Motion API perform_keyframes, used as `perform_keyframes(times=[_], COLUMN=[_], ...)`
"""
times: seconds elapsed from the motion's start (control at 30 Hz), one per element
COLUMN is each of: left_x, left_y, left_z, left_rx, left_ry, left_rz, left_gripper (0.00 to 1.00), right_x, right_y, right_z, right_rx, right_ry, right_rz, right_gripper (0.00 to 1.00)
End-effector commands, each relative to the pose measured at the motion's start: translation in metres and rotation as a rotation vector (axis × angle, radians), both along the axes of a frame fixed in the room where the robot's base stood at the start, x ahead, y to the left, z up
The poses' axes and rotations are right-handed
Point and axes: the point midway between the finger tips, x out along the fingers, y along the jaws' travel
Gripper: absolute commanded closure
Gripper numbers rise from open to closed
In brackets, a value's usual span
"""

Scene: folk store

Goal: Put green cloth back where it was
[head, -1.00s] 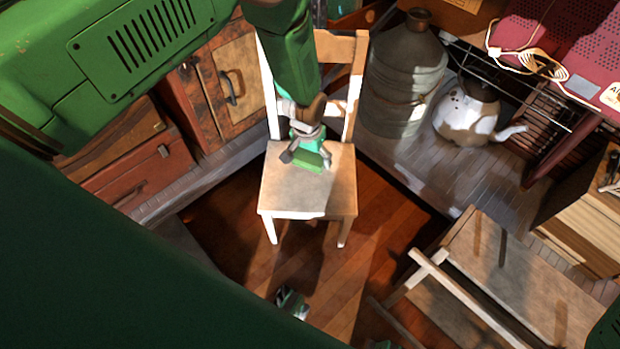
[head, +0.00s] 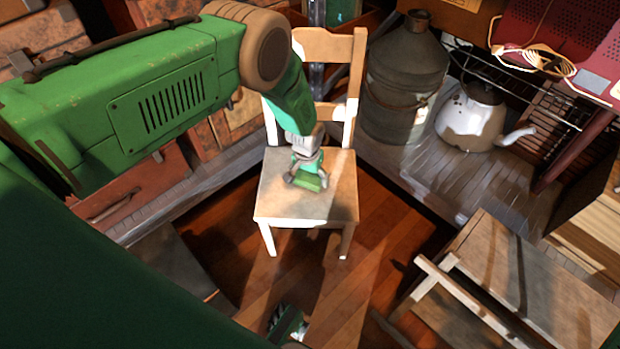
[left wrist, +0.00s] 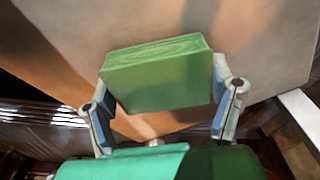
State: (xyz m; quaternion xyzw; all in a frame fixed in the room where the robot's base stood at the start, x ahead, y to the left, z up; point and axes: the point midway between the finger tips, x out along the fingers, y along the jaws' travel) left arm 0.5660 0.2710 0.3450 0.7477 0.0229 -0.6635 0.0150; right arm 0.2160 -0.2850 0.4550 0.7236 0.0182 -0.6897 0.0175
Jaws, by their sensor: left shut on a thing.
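The green cloth (left wrist: 160,75) is a small folded block between the two fingers of my left gripper (left wrist: 165,95) in the left wrist view. The fingers press on its left and right sides. In the head view the left gripper (head: 307,176) is low over the seat of the wooden chair (head: 285,205), with the cloth (head: 308,183) at its tip. I cannot tell whether the cloth touches the seat.
The chair's backrest (head: 335,43) rises behind the gripper. A metal milk can (head: 405,75) and a white kettle (head: 470,122) stand to the right. A low wooden bench (head: 500,270) is at the lower right. The rest of the chair seat is bare.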

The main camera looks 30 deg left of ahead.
Motion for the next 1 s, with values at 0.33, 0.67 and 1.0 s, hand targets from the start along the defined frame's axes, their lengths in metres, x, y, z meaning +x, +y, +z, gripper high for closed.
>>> perform_keyframes(times=[0.33,0.67,1.0], left_x=[0.001,0.0,-0.008], left_y=[0.0,0.0,-0.001], left_z=[0.001,0.014,0.085], left_rx=[0.0,0.0,0.0], left_ry=[-0.002,-0.003,-0.003], left_rz=[0.001,0.0,0.001], left_gripper=[0.02,0.02,0.02], right_x=[0.0,0.0,0.0], right_y=[0.0,0.0,0.0], right_z=[0.001,0.007,0.037], right_rx=[0.001,0.0,0.0], right_ry=[-0.001,0.0,-0.001], right_rz=[0.001,0.001,0.001], right_gripper=[0.6,0.6,0.6])
